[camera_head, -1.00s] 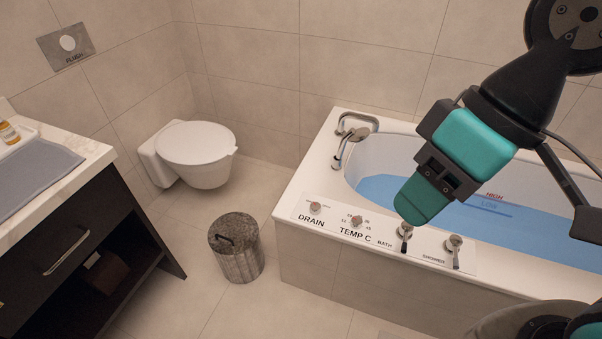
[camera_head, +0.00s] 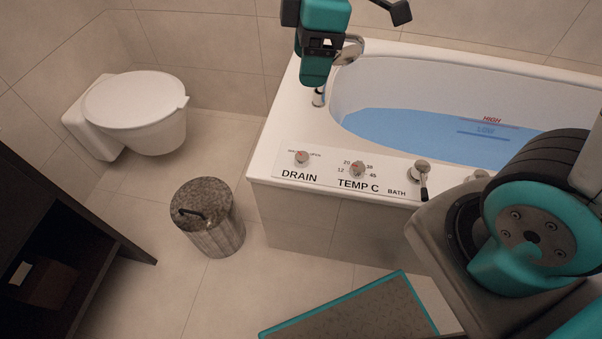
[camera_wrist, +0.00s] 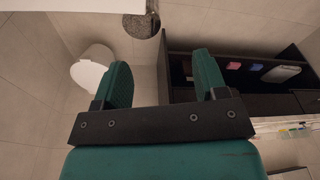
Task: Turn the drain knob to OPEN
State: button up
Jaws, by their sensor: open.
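The drain knob (camera_head: 302,157) is a small round metal knob with a reddish mark, above the word DRAIN on the white panel at the tub's near left corner. OPEN is printed at its upper right; its exact pointing is too small to read surely. My gripper (camera_head: 316,82) is above and behind the knob, over the tub's left rim near the faucet, apart from the knob. In the wrist view my gripper (camera_wrist: 163,75) shows two green fingers spread wide with nothing between them. The knob is not visible there.
The temperature knob (camera_head: 357,169) and bath lever (camera_head: 421,172) sit right of the drain knob. The faucet (camera_head: 347,52) stands close to my gripper. The bathtub (camera_head: 262,165) holds blue water.

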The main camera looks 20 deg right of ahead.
aim_at(302, 156)
jog(key=w+d+f+n+h+b, duration=0.1)
jog(key=w+f+n+b, duration=0.25)
jog(key=f, duration=0.45)
jog(key=w+d+f+n+h+b, duration=0.1)
jog(key=w+f+n+b, duration=0.1)
jog(key=w+f+b, duration=0.45)
jog(key=f+b, duration=0.1)
jog(key=f, duration=0.5)
jog(key=s+f+b, duration=0.1)
jog(key=f, duration=0.5)
jog(key=s+f+b, duration=0.1)
jog(key=f, duration=0.5)
jog(key=shift+d+f+b, duration=0.1)
jog(key=shift+f+b, duration=0.2)
jog(key=shift+w, duration=0.1)
jog(key=shift+c, duration=0.5)
jog(key=c, duration=0.8)
